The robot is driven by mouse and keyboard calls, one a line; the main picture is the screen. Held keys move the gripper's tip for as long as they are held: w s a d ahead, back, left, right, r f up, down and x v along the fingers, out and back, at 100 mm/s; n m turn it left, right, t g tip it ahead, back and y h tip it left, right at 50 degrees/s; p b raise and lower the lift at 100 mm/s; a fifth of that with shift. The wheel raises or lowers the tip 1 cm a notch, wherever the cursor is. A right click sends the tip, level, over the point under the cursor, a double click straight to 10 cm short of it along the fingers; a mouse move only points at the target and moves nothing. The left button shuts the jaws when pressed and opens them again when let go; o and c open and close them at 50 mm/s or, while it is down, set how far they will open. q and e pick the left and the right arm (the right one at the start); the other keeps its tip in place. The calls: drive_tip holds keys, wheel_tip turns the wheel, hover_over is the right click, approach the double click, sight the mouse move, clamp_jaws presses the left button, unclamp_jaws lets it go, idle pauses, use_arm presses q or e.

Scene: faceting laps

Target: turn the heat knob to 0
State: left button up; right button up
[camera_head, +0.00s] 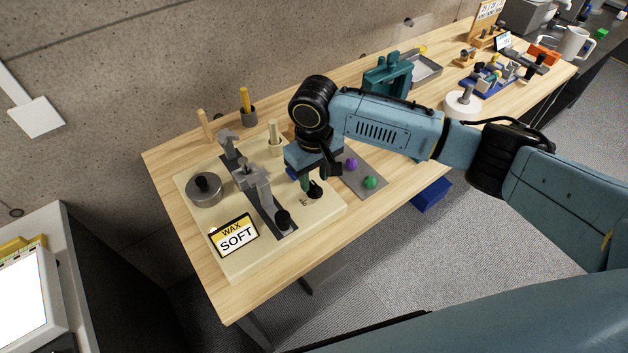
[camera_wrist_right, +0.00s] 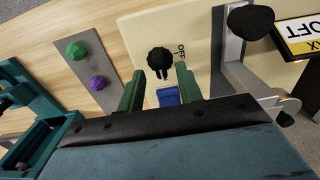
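The heat knob (camera_wrist_right: 160,59) is black and scalloped, on the cream base plate (camera_wrist_right: 135,30). The letters OFF are printed beside it, at its right in the wrist view. In the head view the knob (camera_head: 315,190) shows just below my right gripper (camera_head: 305,184). In the wrist view my right gripper (camera_wrist_right: 160,70) is open, its two green fingers apart with the knob's lower part near the gap between their tips. I cannot tell whether they touch it. A blue piece (camera_wrist_right: 168,96) shows between the fingers. A sign (camera_head: 235,235) reads WAX SOFT. My left gripper is not in view.
A grey metal post fixture (camera_head: 255,183) and another black knob (camera_head: 283,218) stand on the same plate. A grey mat (camera_head: 376,188) with purple and green pieces lies beside it. A round grey pot (camera_head: 203,190) stands at the left.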

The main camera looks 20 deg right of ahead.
drive_tip(key=shift+f, duration=0.9)
drive_tip(key=shift+c, duration=0.2)
clamp_jaws()
drive_tip(key=shift+r, duration=0.1)
